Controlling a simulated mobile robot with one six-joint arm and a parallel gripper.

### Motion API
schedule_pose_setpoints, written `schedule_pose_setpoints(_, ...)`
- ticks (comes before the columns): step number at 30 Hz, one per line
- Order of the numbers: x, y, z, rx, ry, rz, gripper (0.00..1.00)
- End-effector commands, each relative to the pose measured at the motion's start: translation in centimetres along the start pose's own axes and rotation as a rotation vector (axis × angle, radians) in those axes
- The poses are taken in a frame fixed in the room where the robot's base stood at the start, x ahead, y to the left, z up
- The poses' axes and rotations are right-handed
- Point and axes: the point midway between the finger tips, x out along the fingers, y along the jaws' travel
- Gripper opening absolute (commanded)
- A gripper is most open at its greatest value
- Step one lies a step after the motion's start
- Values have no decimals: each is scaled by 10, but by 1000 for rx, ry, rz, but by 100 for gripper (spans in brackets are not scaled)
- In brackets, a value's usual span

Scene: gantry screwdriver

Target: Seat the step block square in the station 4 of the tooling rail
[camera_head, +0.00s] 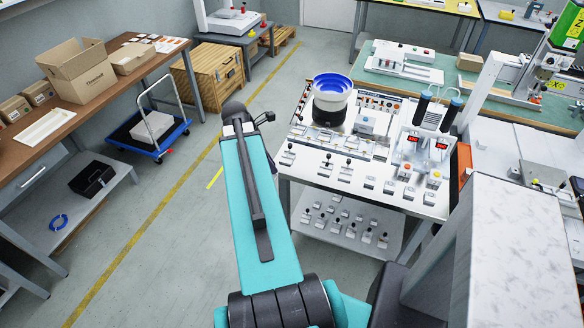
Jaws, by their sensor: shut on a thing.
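My teal arm (258,205) reaches up from the bottom centre in the head view. Its far end is a dark joint beside the left edge of the white work table (300,181). I cannot make out my gripper's fingers beyond that joint, nor anything held in them. Several small grey and white pieces and fixtures (369,183) stand in rows along the table's near side. They are too small to tell which is the step block or which part is the tooling rail with station 4.
A blue trolley (150,140) and a wooden bench (85,88) are left. The floor between is clear.

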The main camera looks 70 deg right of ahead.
Motion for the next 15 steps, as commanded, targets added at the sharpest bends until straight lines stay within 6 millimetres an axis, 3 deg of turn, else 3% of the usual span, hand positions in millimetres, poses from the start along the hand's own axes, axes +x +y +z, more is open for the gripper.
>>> schedule_pose_setpoints(6,-32,18,-57,-26,6,13,0)
schedule_pose_setpoints(15,-77,27,-134,-59,12,25,0)
